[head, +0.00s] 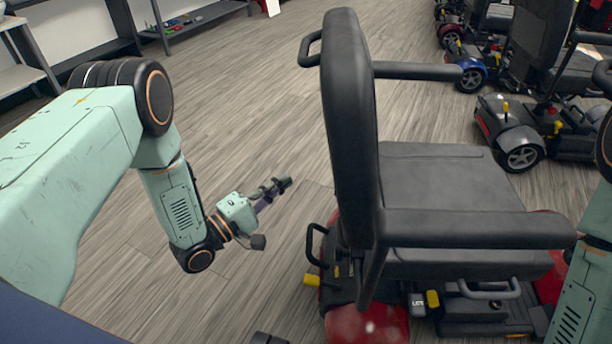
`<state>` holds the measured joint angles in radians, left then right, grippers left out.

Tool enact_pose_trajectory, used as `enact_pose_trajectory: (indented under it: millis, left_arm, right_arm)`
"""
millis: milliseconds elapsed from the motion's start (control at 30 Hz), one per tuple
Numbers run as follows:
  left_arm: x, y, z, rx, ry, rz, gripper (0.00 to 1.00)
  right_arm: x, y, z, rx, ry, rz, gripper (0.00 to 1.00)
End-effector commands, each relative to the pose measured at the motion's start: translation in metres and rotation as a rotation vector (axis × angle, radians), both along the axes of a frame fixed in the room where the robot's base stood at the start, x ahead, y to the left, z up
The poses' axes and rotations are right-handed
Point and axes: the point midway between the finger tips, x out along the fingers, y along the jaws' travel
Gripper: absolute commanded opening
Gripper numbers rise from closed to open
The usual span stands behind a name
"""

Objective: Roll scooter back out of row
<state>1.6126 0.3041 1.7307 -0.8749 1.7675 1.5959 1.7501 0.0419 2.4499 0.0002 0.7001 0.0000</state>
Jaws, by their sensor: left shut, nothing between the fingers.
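A red mobility scooter (368,326) with a black padded seat (440,180) stands right in front of me, seen from behind its tall backrest (350,130). My left gripper (281,187) is shut and empty. It is to the left of the scooter, apart from the backrest, above the floor. My right arm shows at the right edge, but its gripper is out of view or hidden behind the scooter.
A silver-grey scooter (515,135) and a blue one (470,78) stand in a row at the upper right. Grey shelving (195,22) lines the wall at the upper left. The wood floor (250,110) left of the red scooter is clear.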

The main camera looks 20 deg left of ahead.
Motion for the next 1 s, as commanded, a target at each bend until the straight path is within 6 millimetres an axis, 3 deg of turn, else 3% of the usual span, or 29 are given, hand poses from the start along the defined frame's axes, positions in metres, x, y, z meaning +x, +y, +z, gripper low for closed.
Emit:
enact_pose_trajectory:
  millis: [500, 733, 1000]
  left_arm:
    - [0.078, -0.05, 0.009, 0.004, 0.0, 0.0, 0.0]
    - [0.085, -0.078, 0.014, 0.005, 0.003, 0.0, 0.0]
    - [0.087, -0.085, 0.017, 0.004, 0.004, 0.004, 0.0]
  right_arm:
    - [0.0, 0.0, -0.031, 0.0, 0.0, 0.002, 0.55]
    - [0.0, 0.001, -0.04, 0.0, 0.0, 0.002, 0.55]
    - [0.0, 0.001, -0.041, 0.0, 0.0, 0.002, 0.55]
